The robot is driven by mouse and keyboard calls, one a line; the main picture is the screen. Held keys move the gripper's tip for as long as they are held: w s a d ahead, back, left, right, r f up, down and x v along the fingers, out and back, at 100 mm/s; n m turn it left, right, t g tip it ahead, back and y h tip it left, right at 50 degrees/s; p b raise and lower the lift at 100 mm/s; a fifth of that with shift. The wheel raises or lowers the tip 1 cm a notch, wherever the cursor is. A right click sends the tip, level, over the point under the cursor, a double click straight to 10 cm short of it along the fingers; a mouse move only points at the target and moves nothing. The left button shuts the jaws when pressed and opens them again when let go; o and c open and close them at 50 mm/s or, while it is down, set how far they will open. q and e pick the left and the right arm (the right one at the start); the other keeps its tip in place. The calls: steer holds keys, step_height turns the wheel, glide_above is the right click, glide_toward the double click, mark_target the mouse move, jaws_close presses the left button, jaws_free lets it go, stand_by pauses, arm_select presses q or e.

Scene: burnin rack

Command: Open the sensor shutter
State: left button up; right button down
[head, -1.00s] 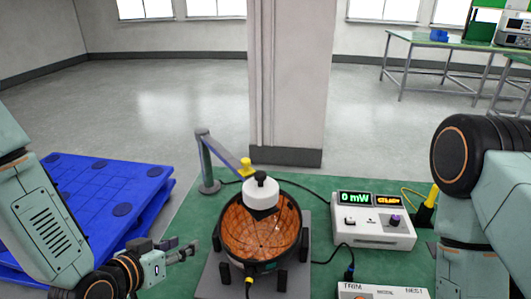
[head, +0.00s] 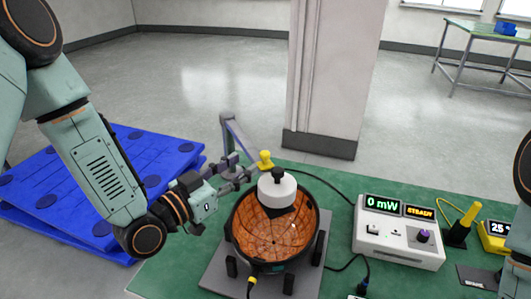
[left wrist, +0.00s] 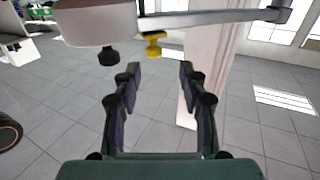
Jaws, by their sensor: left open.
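The shutter appears to be the grey-blue swing arm (head: 239,140) on a post, with a yellow knob (head: 265,159) at its end. The knob is beside a white cylinder (head: 277,188) with a black top, which stands over an orange-lined round dish (head: 262,238). My left gripper (head: 242,174) is open and empty just left of the knob, fingers pointing at it. The left wrist view looks upside down; the yellow knob (left wrist: 154,43) shows beyond the open jaws (left wrist: 160,78), apart from them. My right gripper is out of view.
A white meter (head: 398,232) reading 0 mW and STEADY stands right of the dish on the green bench (head: 170,272). Black cables cross the bench. A yellow device (head: 497,237) is farther right. A blue pallet (head: 60,205) lies on the floor at left.

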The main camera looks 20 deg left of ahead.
mark_target(261, 156)
arm_select(q)
steer(key=x, duration=0.4)
steer(key=d+x, duration=0.1)
steer(key=x, duration=0.1)
steer(key=shift+s+f, duration=0.1)
steer(key=shift+s, duration=0.1)
steer(key=shift+w+a, duration=0.1)
steer(key=shift+w, duration=0.35)
steer(key=shift+w+d, duration=0.4)
steer(key=shift+d, duration=0.15)
steer(key=shift+s+a, duration=0.1)
steer(key=shift+a, duration=0.3)
steer(key=c, duration=0.4)
steer(key=shift+d, duration=0.15)
steer(key=shift+c, duration=1.3)
steer(key=shift+d, duration=0.15)
jaws_close()
